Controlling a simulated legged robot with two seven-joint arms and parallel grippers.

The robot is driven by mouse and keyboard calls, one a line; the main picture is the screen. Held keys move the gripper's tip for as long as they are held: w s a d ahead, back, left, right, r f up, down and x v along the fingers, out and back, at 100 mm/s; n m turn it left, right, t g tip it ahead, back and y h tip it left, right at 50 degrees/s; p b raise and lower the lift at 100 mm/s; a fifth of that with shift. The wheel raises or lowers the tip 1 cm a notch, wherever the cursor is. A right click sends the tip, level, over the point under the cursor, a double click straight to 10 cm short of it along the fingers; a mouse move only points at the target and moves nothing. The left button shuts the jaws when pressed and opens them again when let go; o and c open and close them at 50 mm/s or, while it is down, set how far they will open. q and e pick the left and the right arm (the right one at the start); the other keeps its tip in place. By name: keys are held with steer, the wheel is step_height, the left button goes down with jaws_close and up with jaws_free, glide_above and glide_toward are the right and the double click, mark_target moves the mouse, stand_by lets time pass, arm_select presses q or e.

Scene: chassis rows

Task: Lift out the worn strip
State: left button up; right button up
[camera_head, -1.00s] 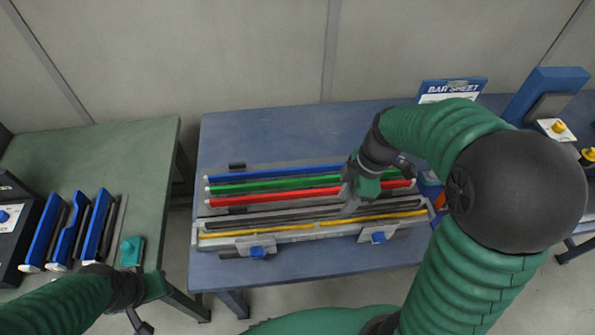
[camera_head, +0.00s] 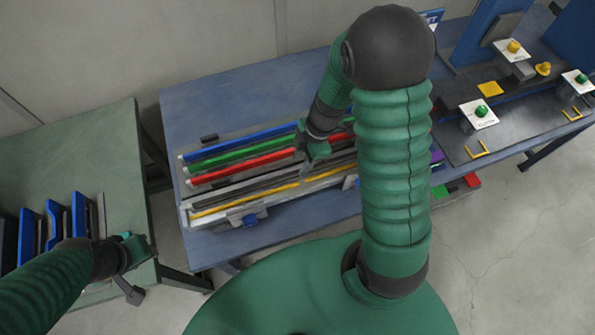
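The fixture on the blue table holds a blue strip (camera_head: 240,142), a green strip (camera_head: 236,156), a red strip (camera_head: 240,168), a dark grey strip (camera_head: 243,189) and a yellow strip (camera_head: 250,201), lying side by side. I cannot tell by its surface which strip is worn. My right gripper (camera_head: 306,171) points down at the right part of the rows, by the dark grey strip. Its fingertips are too small to show whether they are open or touching. My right arm hides the rows' right ends. My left gripper (camera_head: 132,292) hangs by the green table's front edge, away from the strips.
The green table (camera_head: 75,150) at left carries several blue holders (camera_head: 53,228). At right, a dark bench (camera_head: 530,113) has yellow and green buttons. The blue table's back left is clear.

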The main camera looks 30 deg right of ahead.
steer(key=x, duration=0.2)
steer(key=shift+s+a+f, duration=0.15)
steer(key=shift+s+f, duration=0.1)
steer(key=shift+f, duration=0.45)
steer(key=shift+w+d+f, duration=0.15)
steer(key=shift+w+d, duration=0.05)
steer(key=shift+d, duration=0.35)
steer(key=c, duration=0.5)
steer(key=shift+a, duration=0.25)
jaws_close()
steer(key=shift+a, duration=0.2)
steer(key=shift+d, duration=0.1)
steer(key=shift+d, duration=0.25)
steer(key=shift+a, duration=0.1)
